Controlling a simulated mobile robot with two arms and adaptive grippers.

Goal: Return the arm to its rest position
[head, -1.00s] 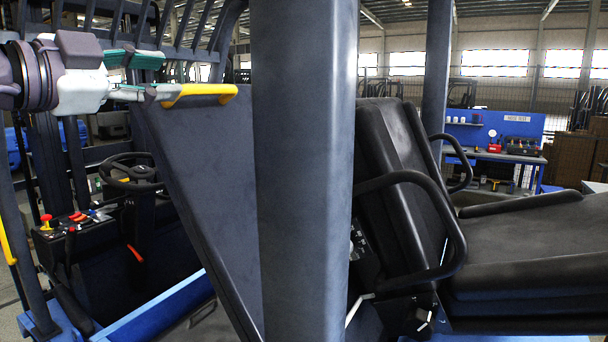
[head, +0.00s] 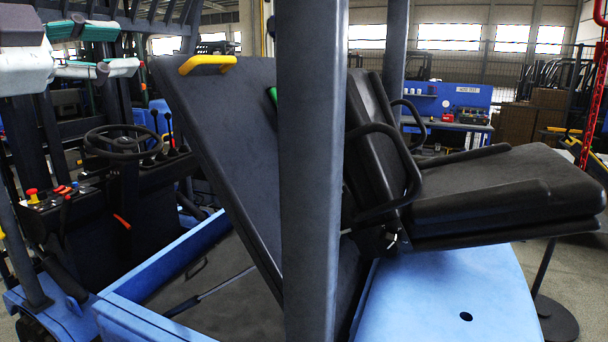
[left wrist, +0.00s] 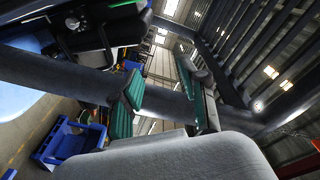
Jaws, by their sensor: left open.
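My left gripper (head: 121,50) is at the upper left of the head view. Its two pale fingers with green pads point right and are apart, with nothing between them. It is left of the yellow handle (head: 207,64) on the top edge of the raised dark panel (head: 225,140), with a clear gap. In the left wrist view, the green-padded fingers of the left gripper (left wrist: 160,92) stand apart and empty, with a dark beam behind them. My right gripper is not in view.
A dark upright post (head: 311,180) stands in the centre foreground. A steering wheel (head: 124,142) and levers are below my left gripper. A black seat (head: 500,195) is tipped at the right above the blue body (head: 440,300). A blue workbench (head: 460,105) is behind.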

